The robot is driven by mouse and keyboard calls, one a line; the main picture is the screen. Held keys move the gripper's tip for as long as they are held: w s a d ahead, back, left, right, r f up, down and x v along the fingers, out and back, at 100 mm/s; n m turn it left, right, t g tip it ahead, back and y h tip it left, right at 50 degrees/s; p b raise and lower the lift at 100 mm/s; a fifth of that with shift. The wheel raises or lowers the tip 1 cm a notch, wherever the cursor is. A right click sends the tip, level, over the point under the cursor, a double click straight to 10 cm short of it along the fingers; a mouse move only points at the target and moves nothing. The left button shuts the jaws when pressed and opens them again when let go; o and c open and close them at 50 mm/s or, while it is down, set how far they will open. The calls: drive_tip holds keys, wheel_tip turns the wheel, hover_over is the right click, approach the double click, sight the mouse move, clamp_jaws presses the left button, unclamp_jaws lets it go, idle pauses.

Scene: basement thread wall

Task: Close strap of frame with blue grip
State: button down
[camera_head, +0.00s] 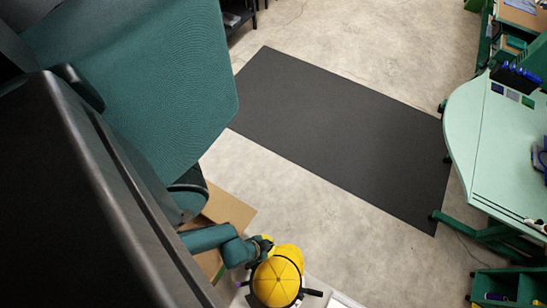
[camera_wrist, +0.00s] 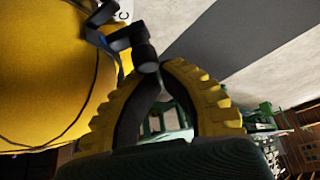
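A rounded yellow cap-like thing with dark seams (camera_head: 278,276) is at the bottom of the head view, with dark bars sticking out beside it. Its yellow side fills the left of the wrist view (camera_wrist: 45,70). In the head view my gripper (camera_head: 262,246) is at its upper left edge. In the wrist view the yellow fingers with dark pads (camera_wrist: 160,70) lean together, tips close. A black jointed piece with a cylindrical end (camera_wrist: 147,56) is at the tips; I cannot tell if they pinch it. A bluish strap (camera_wrist: 95,38) is beside it. No blue grip is clearly identifiable.
Cardboard-coloured surfaces (camera_head: 226,208) lie beside my arm. A dark mat (camera_head: 340,135) covers the floor beyond. A pale green table (camera_head: 495,150) with tools stands at the right, and a green crate (camera_head: 503,287) is below it. The floor between is clear.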

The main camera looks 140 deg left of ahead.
idle(0.4)
drive_tip(key=v, duration=1.2)
drive_tip(key=shift+w+d, duration=0.1)
